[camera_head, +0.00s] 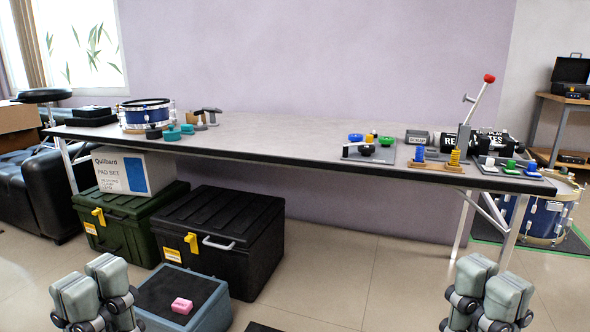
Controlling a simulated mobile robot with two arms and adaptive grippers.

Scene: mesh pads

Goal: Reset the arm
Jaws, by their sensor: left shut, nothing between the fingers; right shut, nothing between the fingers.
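My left gripper (98,292) shows at the bottom left, its grey padded fingers pointing up. It is shut with nothing between the fingers, in front of the table and below its top. My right gripper (490,292) shows at the bottom right in a similar pose, shut and empty. Both are apart from the table and from the things on it. The rest of both arms is outside the picture.
A long grey table (270,137) carries a blue drum (146,116) at left and knob panels at right. A red-tipped lever (489,78) rises there.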

